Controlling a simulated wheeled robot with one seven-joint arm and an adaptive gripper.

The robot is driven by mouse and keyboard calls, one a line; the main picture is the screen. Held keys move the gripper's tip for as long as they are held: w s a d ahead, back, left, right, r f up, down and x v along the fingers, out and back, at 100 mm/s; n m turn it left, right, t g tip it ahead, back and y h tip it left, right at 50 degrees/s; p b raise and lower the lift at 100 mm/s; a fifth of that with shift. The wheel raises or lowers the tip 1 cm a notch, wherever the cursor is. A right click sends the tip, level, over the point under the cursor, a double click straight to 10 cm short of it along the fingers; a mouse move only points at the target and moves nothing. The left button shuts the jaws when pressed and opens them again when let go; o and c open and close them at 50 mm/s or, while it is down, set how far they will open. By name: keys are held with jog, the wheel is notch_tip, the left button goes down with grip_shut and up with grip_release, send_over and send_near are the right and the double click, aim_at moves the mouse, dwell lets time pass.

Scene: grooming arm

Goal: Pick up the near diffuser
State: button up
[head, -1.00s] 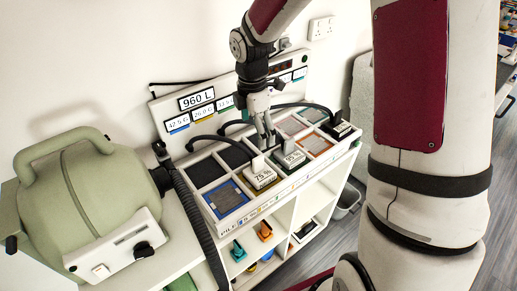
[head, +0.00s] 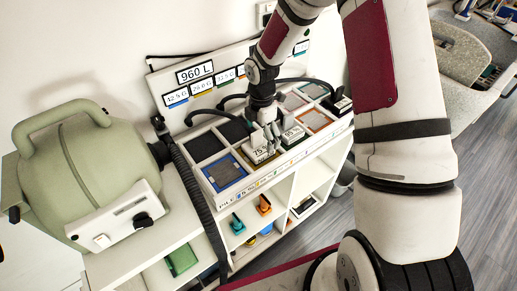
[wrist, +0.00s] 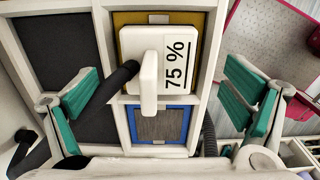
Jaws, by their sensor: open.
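The near diffuser is a white block marked 75 % (head: 260,155), with a raised white grip and a black hose. It sits in a yellow-edged compartment of the white tray. In the wrist view the block (wrist: 180,45) lies between my two teal finger pads, with a gap on both sides. My gripper (head: 268,140) is open and low over this block in the head view; its fingers partly cover it. In the wrist view my gripper (wrist: 162,98) is empty, and the hose (wrist: 112,85) runs to the left between block and left finger.
A second white block marked 95 (head: 292,135) stands just right of my gripper, and another (head: 340,104) at the tray's right end. A blue-framed compartment (head: 225,172) is at the near left. A green canister (head: 85,175) stands left.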

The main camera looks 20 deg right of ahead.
aim_at(258, 146)
jog(key=f, duration=0.1)
jog(key=a+f, duration=0.1)
jog(key=f, duration=0.1)
jog(key=shift+s+f+p, duration=0.1)
jog(key=shift+f+p, duration=0.2)
jog(key=shift+p, duration=0.05)
jog(key=shift+f, duration=0.65)
jog(key=shift+c, duration=0.5)
jog(key=c, duration=1.4)
jog(key=shift+r, duration=0.15)
